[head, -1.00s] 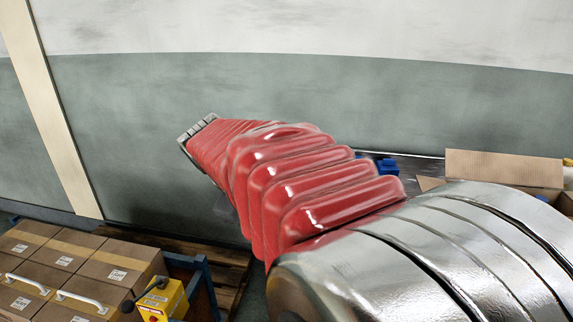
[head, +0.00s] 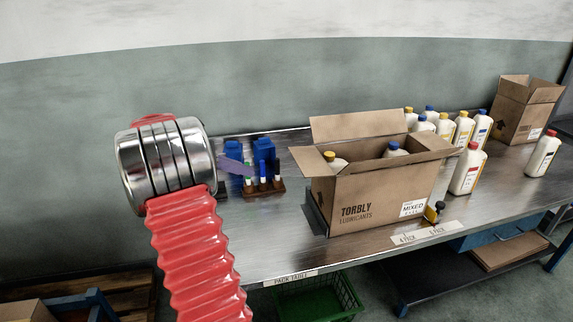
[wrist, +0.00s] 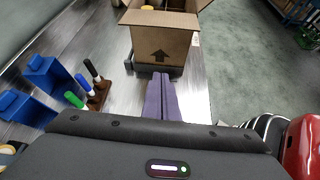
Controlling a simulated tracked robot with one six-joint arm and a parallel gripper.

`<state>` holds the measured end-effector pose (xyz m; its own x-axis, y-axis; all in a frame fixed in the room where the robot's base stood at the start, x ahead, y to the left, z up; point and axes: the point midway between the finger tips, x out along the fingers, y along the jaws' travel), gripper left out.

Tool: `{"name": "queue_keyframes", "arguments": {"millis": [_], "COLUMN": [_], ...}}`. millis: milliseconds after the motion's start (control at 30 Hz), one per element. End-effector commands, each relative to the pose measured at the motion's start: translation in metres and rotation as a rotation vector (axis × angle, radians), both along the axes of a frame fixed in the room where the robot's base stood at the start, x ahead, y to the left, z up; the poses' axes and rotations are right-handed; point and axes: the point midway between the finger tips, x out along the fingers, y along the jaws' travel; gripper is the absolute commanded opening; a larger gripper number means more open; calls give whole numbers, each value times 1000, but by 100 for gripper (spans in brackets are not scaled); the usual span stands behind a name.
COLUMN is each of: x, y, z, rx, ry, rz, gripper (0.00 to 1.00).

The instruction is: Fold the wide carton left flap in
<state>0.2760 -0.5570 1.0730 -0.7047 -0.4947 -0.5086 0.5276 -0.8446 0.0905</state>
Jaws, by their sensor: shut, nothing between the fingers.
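The back flap (head: 357,125) stands up and the right flap (head: 436,144) leans outward. Bottles with a yellow cap (head: 334,160) and a blue cap (head: 395,151) stand inside. My gripper's purple fingers (wrist: 161,84) are shut and empty, pointing at the carton's left side. In the head view they are left of the carton, apart from it.
Blue bins (head: 262,149) and a rack with several markers (head: 264,187) sit left of the carton, beside my fingers. Several bottles (head: 463,132) and a tall open carton (head: 521,108) stand to the right. A small yellow-and-black item (head: 433,213) lies at the carton's front right corner.

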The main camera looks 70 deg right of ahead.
Motion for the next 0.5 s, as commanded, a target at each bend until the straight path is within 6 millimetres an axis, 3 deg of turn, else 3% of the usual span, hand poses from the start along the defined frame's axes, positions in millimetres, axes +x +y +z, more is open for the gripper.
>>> {"name": "queue_keyframes", "arguments": {"millis": [100, 200, 500], "x": [-17, -24, -27], "y": [-24, -34, -38], "z": [-9, -11, -12], "rx": [16, 25, 28], "ry": [78, 116, 131], "rz": [-17, -22, -24], "gripper": [0, 0, 0]}}
